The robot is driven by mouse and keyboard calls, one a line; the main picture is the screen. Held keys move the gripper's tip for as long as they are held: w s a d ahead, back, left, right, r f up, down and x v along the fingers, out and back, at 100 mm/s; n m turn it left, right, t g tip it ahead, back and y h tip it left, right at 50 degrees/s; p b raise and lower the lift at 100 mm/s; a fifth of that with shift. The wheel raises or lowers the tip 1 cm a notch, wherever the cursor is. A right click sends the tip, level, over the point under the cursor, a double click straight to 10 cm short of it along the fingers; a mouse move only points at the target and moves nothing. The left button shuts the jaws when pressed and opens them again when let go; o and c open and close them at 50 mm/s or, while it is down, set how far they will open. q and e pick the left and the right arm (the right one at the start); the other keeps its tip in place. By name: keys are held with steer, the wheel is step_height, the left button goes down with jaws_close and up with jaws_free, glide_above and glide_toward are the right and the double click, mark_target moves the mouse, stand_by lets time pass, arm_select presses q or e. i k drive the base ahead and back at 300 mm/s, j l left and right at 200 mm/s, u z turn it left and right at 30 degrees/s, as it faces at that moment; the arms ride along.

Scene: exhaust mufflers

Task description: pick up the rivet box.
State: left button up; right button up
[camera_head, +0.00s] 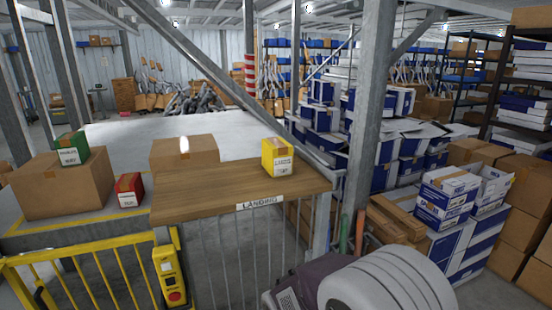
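Three small labelled boxes are in view, and their print is too small for me to tell which one is the rivet box. A yellow box (277,157) stands upright on the right part of a wooden board (215,190) with a "LANDING" sign on its front edge. A red box (129,190) with a white label stands left of the board. A green box (72,149) sits on top of a large cardboard carton (60,186) at the left.
A yellow railing (85,255) and a yellow control box with a red button (175,296) stand at the front left. Another carton (185,153) is behind the board. A grey steel post (367,110) rises right of the board. Blue-and-white cartons (445,195) are stacked at right.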

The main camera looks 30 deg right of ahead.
mark_target(72, 150)
steer(key=i+j+u, duration=0.45)
steer(key=i+j+z, duration=0.1)
steer(key=i+j, duration=0.85)
steer(key=i, duration=0.15)
